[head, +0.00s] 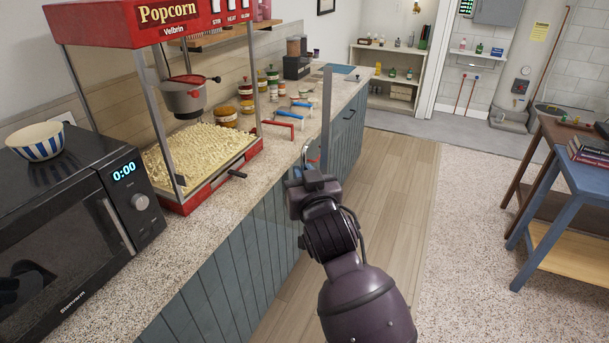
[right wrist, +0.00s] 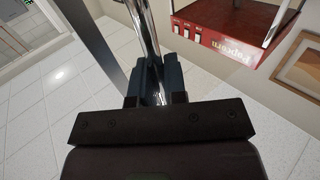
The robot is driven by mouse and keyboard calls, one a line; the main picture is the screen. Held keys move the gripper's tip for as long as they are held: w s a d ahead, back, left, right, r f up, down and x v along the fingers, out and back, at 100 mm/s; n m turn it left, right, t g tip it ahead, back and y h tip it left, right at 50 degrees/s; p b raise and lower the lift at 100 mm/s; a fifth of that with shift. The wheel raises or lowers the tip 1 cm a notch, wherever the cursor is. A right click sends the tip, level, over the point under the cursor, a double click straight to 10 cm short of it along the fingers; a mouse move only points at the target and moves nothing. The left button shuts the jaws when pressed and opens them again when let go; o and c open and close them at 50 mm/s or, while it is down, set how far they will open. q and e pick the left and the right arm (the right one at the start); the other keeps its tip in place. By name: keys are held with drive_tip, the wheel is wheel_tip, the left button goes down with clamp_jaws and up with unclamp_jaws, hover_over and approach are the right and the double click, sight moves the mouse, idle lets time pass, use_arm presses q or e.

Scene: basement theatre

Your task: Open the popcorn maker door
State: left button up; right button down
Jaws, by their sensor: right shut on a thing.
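The red popcorn maker (head: 167,200) stands on the counter with popcorn inside and a kettle (head: 184,96) hanging above. Its front looks uncovered. A tall thin metal upright, apparently the door's edge (head: 327,110), stands well away from the cabinet, over the counter's front edge, so the door looks swung open. My right gripper (head: 311,165) is at its lower part. In the right wrist view my fingers (right wrist: 154,84) are shut on a shiny metal bar (right wrist: 145,25), seemingly the door handle, beside the flat grey frame. The door's glass is hard to make out. My left gripper is out of view.
A black microwave (head: 70,220) with a striped bowl (head: 35,142) on it stands left of the popcorn maker. Jars (head: 246,92) and red- and blue-handled scoops (head: 284,118) lie behind the door. The floor (head: 400,190) to the right is clear up to a blue table (head: 560,180).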

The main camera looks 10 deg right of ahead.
drive_tip(key=c, duration=1.2)
unclamp_jaws()
drive_tip(key=shift+a, duration=0.1)
drive_tip(key=s+d+b, duration=0.1)
drive_tip(key=s, duration=0.9)
drive_tip(key=shift+s+d+b, duration=0.35)
